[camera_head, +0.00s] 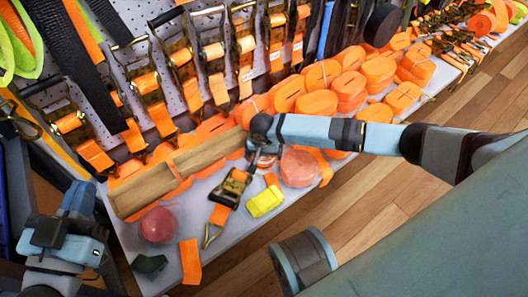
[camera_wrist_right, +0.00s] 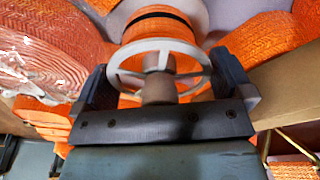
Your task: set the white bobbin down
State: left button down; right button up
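The white bobbin (camera_wrist_right: 122,62), a spoked ring with a brownish hub, shows in the right wrist view. My right gripper (camera_wrist_right: 162,76) has a dark finger on each side of it and appears shut on its rim. In the head view my right gripper (camera_head: 262,158) is low over the shelf, between the wooden block and a clear-wrapped orange roll; the bobbin is hidden there. My left gripper (camera_head: 62,240) is at the lower left, away from the bobbin; its fingers are not clear.
Orange strap rolls (camera_head: 322,73) crowd the back. Some front shelf surface is bare.

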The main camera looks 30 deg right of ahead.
aim_at(263, 157)
jog(key=shift+r+p, duration=0.35)
jog(key=shift+r, duration=0.15)
jog(key=r+p, duration=0.1)
jog(key=r, duration=0.2)
jog(key=s+r+p, duration=0.1)
jog(key=r+p, duration=0.1)
jog(key=r, duration=0.2)
jog(key=a+r+p, duration=0.1)
jog(key=r+p, duration=0.1)
jog(key=r, duration=0.1)
jog(key=shift+s+r, duration=0.15)
jog(key=shift+r, duration=0.1)
pick_arm(q)
jog(key=s+n, duration=0.1)
jog(key=s+d+n+g, duration=0.1)
jog(key=s+n+g, duration=0.1)
jog(key=shift+d+f+n+y, duration=0.3)
jog(key=shift+d+f+n, duration=0.05)
jog(key=shift+n, duration=0.05)
pick_arm(e)
jog(key=shift+r, duration=0.35)
